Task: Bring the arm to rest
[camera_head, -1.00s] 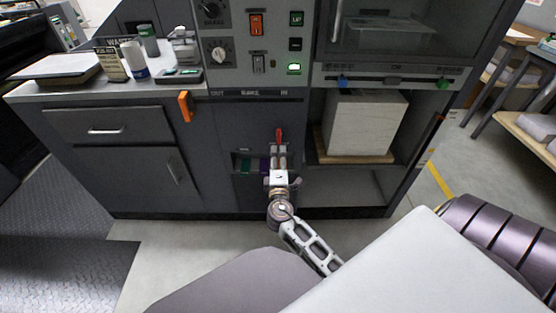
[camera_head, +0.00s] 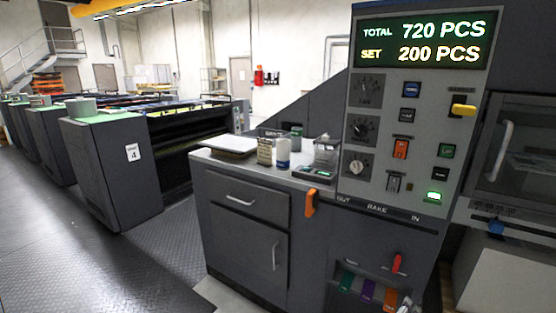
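A small pale grey piece, which looks like the tip of my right gripper (camera_head: 405,306), shows at the bottom edge, in front of the console's lower recess. The rest of that arm is out of the picture, and I cannot tell whether its fingers are open or shut. My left gripper is not in view. In the recess stand a green unit (camera_head: 347,281), a purple unit (camera_head: 367,291) and an orange unit (camera_head: 389,300). A red lever (camera_head: 397,263) sticks up above the orange one.
The grey console (camera_head: 370,200) carries knobs, switches and a lit display (camera_head: 425,42) reading 720 and 200 PCS. A counter (camera_head: 255,165) with a paper stack (camera_head: 230,145) and small containers stands left of it. Press units (camera_head: 110,170) line the left; the floor (camera_head: 160,255) between is clear.

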